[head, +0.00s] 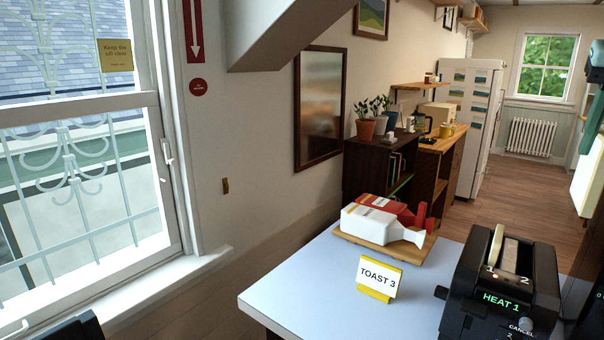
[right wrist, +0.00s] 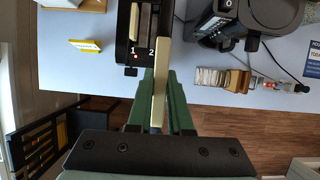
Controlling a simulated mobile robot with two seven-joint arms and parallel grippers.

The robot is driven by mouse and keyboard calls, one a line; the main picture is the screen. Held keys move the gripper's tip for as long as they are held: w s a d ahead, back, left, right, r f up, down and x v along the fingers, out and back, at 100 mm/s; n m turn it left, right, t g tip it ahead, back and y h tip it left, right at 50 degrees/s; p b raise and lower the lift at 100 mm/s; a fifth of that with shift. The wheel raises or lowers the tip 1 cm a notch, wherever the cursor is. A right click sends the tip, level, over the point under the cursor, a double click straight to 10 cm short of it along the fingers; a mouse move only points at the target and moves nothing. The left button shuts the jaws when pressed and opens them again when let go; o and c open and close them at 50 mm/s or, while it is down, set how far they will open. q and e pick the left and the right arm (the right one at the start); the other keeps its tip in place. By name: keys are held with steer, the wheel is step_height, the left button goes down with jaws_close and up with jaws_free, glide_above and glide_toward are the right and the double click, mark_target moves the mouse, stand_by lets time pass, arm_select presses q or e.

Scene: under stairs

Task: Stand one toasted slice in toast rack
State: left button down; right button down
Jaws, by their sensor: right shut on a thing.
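My right gripper (right wrist: 160,98) is shut on a pale slice (right wrist: 161,60), seen edge-on in the right wrist view. The slice also shows in the head view (head: 588,182) at the right edge, hanging upright below the green fingers, above the table. The black toaster (head: 500,285) reads HEAT 1 and has slots marked 1 and 2. A row of thin upright pieces (right wrist: 222,79) lies right of the gripper; I cannot tell whether this is the toast rack.
A TOAST 3 card (head: 379,277) stands on the pale table (head: 300,294). Behind it, white and red packages (head: 378,222) lie on a wooden board (head: 358,246). A dark appliance (right wrist: 235,20) is right of the toaster. The table's left front is clear.

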steer(key=s+d+f+n+y, duration=0.1)
steer(key=s+d+f, duration=0.25)
steer(key=d, duration=0.35)
steer(key=s+d+f+n, duration=0.2)
steer(key=s+d+f, duration=0.1)
steer(key=s+d, duration=0.3)
step_height(320, 180, down, 18)
steer(key=s+n+y, duration=0.2)
steer(key=n+y, duration=0.1)
steer(key=n, duration=0.6)
steer(key=w+a+f+n+g+y+p, duration=0.1)
steer(key=w+a+f+n+g+y, duration=0.2)
steer(key=a+n, duration=0.5)
steer(key=w+a+f+n+g, duration=0.1)
steer(key=w+a+f+n, duration=0.1)
steer(key=a+f+n, duration=0.6)
steer(key=a+r+n+g+h, duration=0.3)
steer(key=a+n+g+h, duration=0.1)
steer(key=a+n, duration=1.1)
steer(key=shift+a+n+p, duration=0.4)
steer(key=shift+a, duration=1.15)
